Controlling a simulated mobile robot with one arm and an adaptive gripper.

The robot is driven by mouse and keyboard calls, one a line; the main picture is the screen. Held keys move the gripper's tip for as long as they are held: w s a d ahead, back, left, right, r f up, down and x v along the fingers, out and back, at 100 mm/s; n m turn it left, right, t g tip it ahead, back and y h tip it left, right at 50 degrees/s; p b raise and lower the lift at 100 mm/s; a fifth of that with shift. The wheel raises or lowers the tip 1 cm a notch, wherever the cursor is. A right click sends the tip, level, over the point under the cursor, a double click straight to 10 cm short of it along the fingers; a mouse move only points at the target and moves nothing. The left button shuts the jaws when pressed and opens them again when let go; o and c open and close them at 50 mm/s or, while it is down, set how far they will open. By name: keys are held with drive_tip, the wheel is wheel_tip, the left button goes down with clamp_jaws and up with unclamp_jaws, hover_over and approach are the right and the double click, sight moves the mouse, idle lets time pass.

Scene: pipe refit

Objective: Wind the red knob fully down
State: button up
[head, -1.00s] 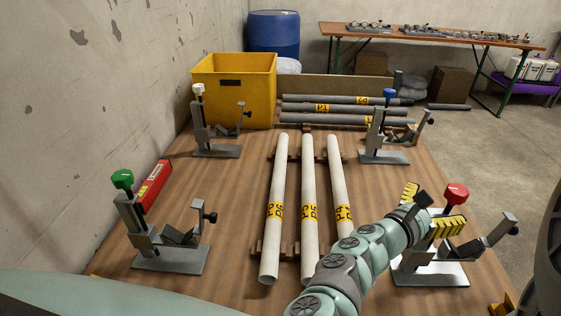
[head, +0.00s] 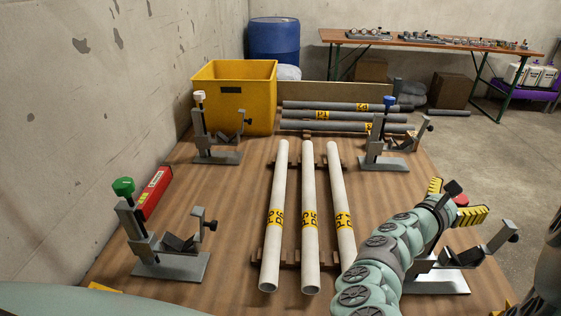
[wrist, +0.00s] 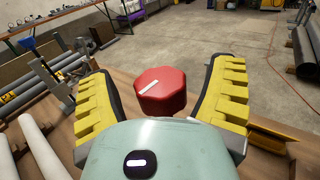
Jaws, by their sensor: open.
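The red knob (wrist: 162,92) has a white line on its top and sits between the two yellow-padded fingers of my gripper (wrist: 160,100) in the wrist view. Gaps show on both sides, so the fingers are apart from it. In the head view the knob (head: 461,200) is partly hidden behind my gripper (head: 458,207). It tops a grey clamp stand (head: 440,282) at the table's front right. My arm hides much of that stand's upright. My gripper is open.
Similar stands carry a green knob (head: 123,187), a white knob (head: 199,96) and a blue knob (head: 390,101). White pipes (head: 310,225) lie mid-table. A yellow bin (head: 235,97) and grey pipes (head: 340,115) are at the back. A red box (head: 152,194) lies by the left wall.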

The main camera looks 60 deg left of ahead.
drive_tip(key=c, duration=1.2)
drive_tip(key=shift+c, duration=0.2)
drive_tip(key=shift+f+n+y+b, duration=0.3)
drive_tip(key=shift+y+b, duration=0.2)
drive_tip(key=shift+b, duration=0.45)
